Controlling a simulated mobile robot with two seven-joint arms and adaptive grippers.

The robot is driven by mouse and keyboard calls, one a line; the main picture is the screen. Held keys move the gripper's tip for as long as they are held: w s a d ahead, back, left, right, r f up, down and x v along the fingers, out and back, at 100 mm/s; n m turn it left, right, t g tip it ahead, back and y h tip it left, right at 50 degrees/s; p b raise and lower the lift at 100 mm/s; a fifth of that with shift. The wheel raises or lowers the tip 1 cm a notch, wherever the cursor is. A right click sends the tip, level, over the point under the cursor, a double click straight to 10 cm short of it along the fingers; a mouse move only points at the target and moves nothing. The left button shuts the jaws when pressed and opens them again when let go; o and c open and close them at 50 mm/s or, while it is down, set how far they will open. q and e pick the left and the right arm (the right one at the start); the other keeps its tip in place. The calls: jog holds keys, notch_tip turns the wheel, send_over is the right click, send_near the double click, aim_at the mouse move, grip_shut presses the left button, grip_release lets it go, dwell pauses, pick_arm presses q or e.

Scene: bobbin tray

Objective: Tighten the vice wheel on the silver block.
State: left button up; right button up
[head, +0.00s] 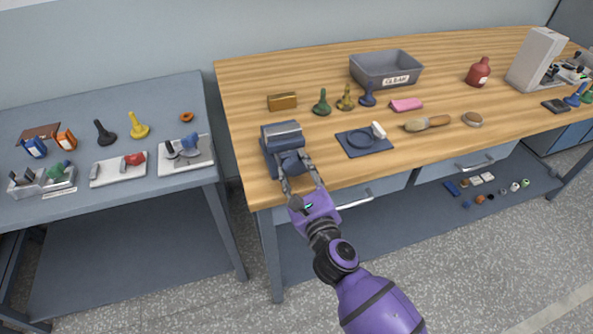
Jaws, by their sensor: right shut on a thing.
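The blue-grey vice (270,150) stands at the left front corner of the wooden bench. A silver block (284,128) shows at its top, between the jaws. My right gripper (293,164) reaches up from the front, with its two fingers at the near side of the vice. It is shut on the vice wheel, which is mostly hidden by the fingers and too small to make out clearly. My left gripper is not in view.
Right of the vice lies a dark blue mat (352,146) with a ring and a white-headed tool. Behind stand a small brown box (282,101), several stampers and a grey bin (372,83). A separate grey table (100,210) with small items stands left, across a gap.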

jog(key=shift+a+r, duration=0.2)
jog(key=shift+r, duration=0.05)
jog(key=o, duration=0.9)
jog(key=shift+o, duration=1.1)
jog(key=shift+f, duration=0.1)
jog(key=shift+d, duration=0.1)
jog(key=v, duration=1.2)
